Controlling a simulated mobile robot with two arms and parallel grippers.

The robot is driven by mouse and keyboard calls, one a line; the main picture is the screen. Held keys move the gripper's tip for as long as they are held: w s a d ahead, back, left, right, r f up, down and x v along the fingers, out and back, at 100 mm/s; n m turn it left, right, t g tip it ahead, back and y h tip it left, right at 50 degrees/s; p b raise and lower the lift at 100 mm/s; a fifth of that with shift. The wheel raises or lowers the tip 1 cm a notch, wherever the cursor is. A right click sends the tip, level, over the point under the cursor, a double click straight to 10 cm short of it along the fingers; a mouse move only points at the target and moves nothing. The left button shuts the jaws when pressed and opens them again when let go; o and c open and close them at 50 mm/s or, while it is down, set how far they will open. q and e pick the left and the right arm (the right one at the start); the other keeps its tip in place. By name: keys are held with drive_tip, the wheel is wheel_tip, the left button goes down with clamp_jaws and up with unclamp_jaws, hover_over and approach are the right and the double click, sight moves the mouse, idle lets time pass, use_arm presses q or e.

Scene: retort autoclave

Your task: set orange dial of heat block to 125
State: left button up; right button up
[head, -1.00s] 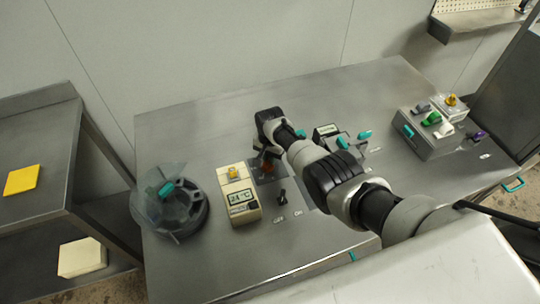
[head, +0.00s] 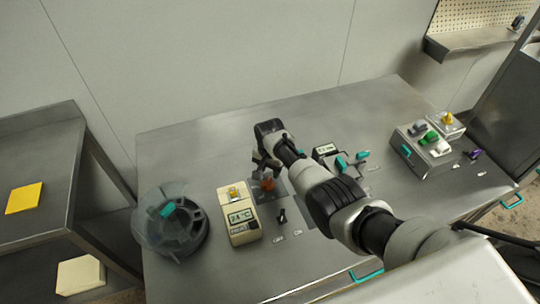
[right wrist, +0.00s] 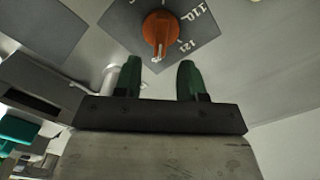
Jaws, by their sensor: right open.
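The orange dial (head: 268,184) sits on a grey plate (head: 256,193) beside a cream box with a display (head: 240,215). In the right wrist view the dial (right wrist: 160,27) shows close up, with a white mark at its lower edge and scale numbers reading 110 and 121 at its right. My right gripper (head: 262,166) is over the dial in the head view. In the right wrist view its green fingers (right wrist: 159,66) are open and empty, with the dial just beyond the tips. I cannot tell whether they touch it. My left gripper is not in view.
A round clear-lidded container (head: 170,225) stands left of the cream box. A small black switch (head: 282,216) is right of it. A grey box with coloured knobs (head: 425,150) stands at the right. The table's front left is clear.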

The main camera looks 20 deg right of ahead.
sight(270, 177)
wheel_tip(270, 177, up, 7)
drive_tip(key=shift+r+p, duration=0.15)
drive_tip(key=shift+p, duration=0.15)
idle(0.5)
